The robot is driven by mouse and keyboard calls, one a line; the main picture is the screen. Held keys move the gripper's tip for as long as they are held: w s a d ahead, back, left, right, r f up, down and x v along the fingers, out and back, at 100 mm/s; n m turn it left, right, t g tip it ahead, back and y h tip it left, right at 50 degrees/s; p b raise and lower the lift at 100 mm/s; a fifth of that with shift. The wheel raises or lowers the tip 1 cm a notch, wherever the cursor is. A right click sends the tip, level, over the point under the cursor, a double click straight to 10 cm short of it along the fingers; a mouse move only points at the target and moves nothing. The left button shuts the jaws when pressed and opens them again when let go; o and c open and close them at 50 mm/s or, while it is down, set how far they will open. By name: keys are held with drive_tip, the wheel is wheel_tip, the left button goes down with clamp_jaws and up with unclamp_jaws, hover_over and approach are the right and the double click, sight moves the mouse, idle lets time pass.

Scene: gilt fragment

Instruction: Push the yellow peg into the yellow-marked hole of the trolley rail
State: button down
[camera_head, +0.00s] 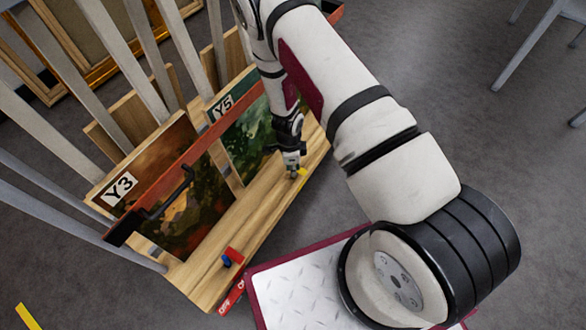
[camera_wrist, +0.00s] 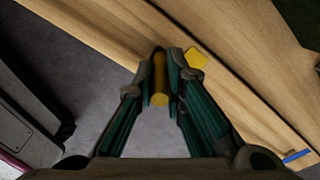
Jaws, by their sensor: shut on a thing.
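The yellow peg (camera_wrist: 160,82) is between the two fingertips of my gripper (camera_wrist: 161,76) in the wrist view. My gripper is shut on it. The peg appears against the wooden trolley rail's edge and the grey floor; whether its far end touches the rail is hidden. The yellow mark (camera_wrist: 196,58) lies on the rail (camera_wrist: 228,85), just right of the fingertips. The hole itself is not clearly visible. In the head view my gripper (camera_head: 293,170) is low over the rail (camera_head: 215,268), close beside the yellow mark (camera_head: 302,172).
Paintings labelled Y3 (camera_head: 121,188) and Y5 (camera_head: 222,107) stand in the trolley between grey slats. A red and blue piece (camera_head: 232,257) sits at the rail's near end. A blue mark (camera_wrist: 297,156) shows on the rail. A metal-topped platform (camera_head: 295,290) stands nearby.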

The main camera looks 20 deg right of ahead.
drive_tip(key=shift+f, duration=0.15)
drive_tip(key=c, duration=1.7)
unclamp_jaws()
drive_tip(key=shift+o, duration=0.2)
wheel_tip(320, 180, up, 12)
drive_tip(key=p, duration=0.5)
drive_tip(key=shift+w+a+r, duration=0.15)
drive_tip(key=shift+a+r, duration=0.05)
drive_tip(key=shift+a, duration=0.1)
